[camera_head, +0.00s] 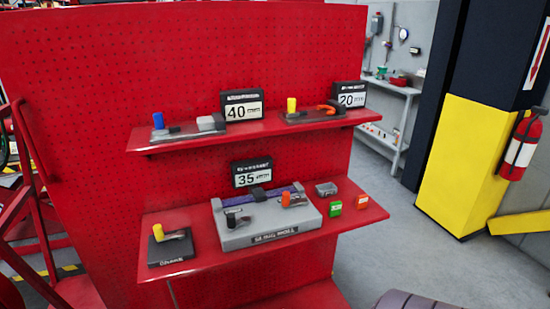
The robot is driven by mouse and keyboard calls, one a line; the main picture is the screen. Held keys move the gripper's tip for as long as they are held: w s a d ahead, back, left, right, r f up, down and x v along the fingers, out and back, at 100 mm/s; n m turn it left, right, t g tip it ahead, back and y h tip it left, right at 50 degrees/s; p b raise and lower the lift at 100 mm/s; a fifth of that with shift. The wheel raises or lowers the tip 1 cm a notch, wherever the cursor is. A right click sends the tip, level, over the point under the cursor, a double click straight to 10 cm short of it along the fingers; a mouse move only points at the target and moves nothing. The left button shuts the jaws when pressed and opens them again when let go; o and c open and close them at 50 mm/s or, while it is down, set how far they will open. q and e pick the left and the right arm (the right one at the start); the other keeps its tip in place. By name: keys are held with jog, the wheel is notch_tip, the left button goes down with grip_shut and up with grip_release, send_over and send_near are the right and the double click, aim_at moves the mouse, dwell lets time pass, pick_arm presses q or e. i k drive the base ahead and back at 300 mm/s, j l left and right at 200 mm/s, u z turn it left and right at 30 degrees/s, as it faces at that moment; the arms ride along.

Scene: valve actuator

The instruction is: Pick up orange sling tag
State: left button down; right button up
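A small orange tag (362,201) lies near the right end of the lower red shelf (357,223). A green tag (335,209) of similar size is just left of it, apart from it. The print on both tags is too small to read. Neither of my grippers is in view.
A grey valve box (268,237) with orange and black parts stands left of the tags. A small grey box (326,188) sits behind them. The upper shelf (250,131) overhangs behind, holding handles and number signs. A yellow column base (462,165) stands right; floor between is clear.

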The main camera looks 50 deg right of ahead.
aim_at(362, 202)
jog(key=z, duration=2.1)
